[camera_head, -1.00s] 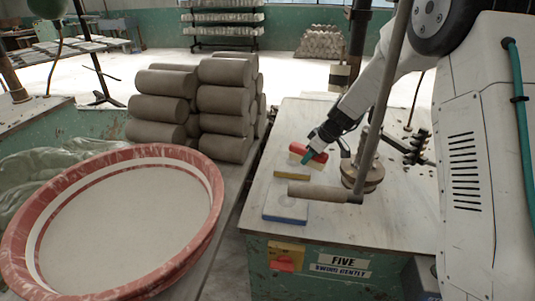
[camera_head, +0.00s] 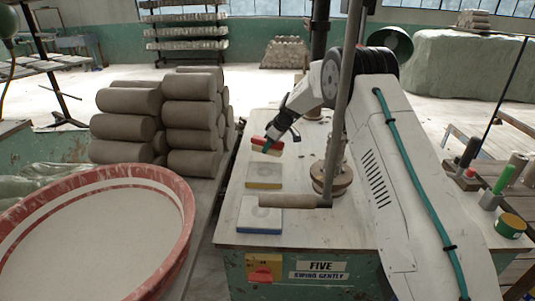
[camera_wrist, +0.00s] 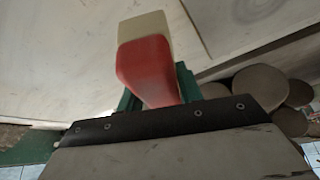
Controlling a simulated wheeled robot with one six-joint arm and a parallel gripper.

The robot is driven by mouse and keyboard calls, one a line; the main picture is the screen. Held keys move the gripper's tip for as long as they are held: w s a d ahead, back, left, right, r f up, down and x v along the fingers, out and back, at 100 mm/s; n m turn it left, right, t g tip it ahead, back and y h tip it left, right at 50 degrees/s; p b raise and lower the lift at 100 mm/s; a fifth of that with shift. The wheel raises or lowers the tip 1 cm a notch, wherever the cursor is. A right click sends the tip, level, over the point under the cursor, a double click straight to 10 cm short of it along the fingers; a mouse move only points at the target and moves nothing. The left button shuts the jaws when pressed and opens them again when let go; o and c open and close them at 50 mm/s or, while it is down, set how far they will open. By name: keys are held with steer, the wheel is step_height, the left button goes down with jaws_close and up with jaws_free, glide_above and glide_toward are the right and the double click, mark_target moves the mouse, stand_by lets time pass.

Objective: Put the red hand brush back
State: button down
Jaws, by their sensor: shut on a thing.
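The red hand brush (camera_head: 267,146) has a red body and a pale cream side. My gripper (camera_head: 269,142), with dark green fingers, is shut on it. In the head view the brush is at the far left part of the workbench top (camera_head: 225,232), behind two flat pads. I cannot tell whether it touches the bench. In the wrist view the red part of the brush (camera_wrist: 148,68) points toward the camera, with the cream part beyond it. Green finger parts show on both sides of it; the fingertips are hidden.
A yellow-edged pad (camera_head: 264,170) and a blue-edged pad (camera_head: 260,210) lie on the bench. A post with a crank handle (camera_head: 288,201) stands right of them. Stacked clay rolls (camera_head: 190,115) and a large red-rimmed basin (camera_head: 186,225) are left. Tools (camera_head: 490,200) stand at far right.

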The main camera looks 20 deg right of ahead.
mark_target(269, 152)
steer(key=shift+w+f, duration=0.15)
steer(key=shift+f, duration=1.6)
steer(key=shift+f, duration=0.1)
steer(key=c, duration=0.9)
jaws_free()
steer(key=shift+r, duration=0.2)
steer(key=v, duration=1.1)
steer(key=shift+d+r, duration=0.3)
steer(key=shift+a, duration=0.1)
